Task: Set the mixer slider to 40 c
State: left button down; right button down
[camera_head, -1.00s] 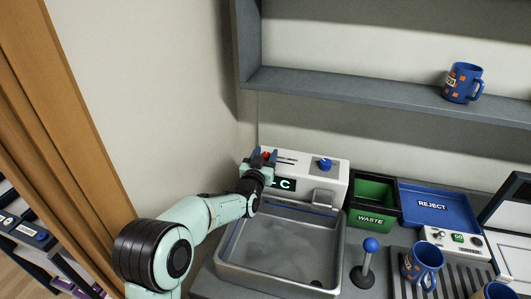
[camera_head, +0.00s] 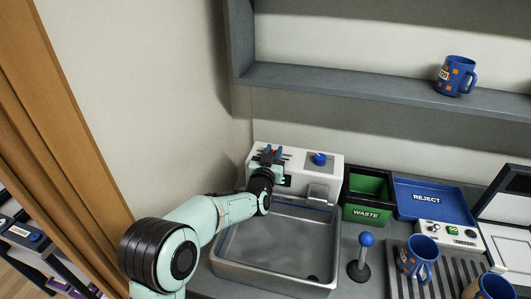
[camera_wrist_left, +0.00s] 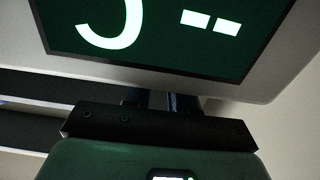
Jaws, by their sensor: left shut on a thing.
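The mixer is a white box (camera_head: 335,170) on the back edge of the sink, with a slider slot on its top and a blue knob (camera_head: 319,159) to the right. My left gripper (camera_head: 268,155) is over the left part of the slot, shut on the slider's red knob (camera_head: 267,150), which shows only partly between the fingers. In the left wrist view the display (camera_wrist_left: 150,30) appears upside down, showing dashes and a C, with no number readable. My right gripper is not in view.
A metal sink (camera_head: 222,262) lies before the mixer. To the right are a green waste bin (camera_head: 366,214), a blue reject tray (camera_head: 402,212), a blue-topped lever (camera_head: 365,240) and a blue mug (camera_head: 418,257) on a rack. A wall stands close on the left.

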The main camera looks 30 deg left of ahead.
pick_arm(q)
jog(key=shift+a, duration=0.1)
jog(key=c, duration=1)
grip_release()
jog(key=shift+s, duration=0.1)
jog(key=b+v, duration=0.2)
jog(key=v, duration=1.1)
jog(key=shift+b, duration=0.3)
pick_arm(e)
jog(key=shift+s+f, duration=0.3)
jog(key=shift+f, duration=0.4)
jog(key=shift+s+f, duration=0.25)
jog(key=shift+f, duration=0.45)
pick_arm(q)
jog(key=shift+s, duration=0.1)
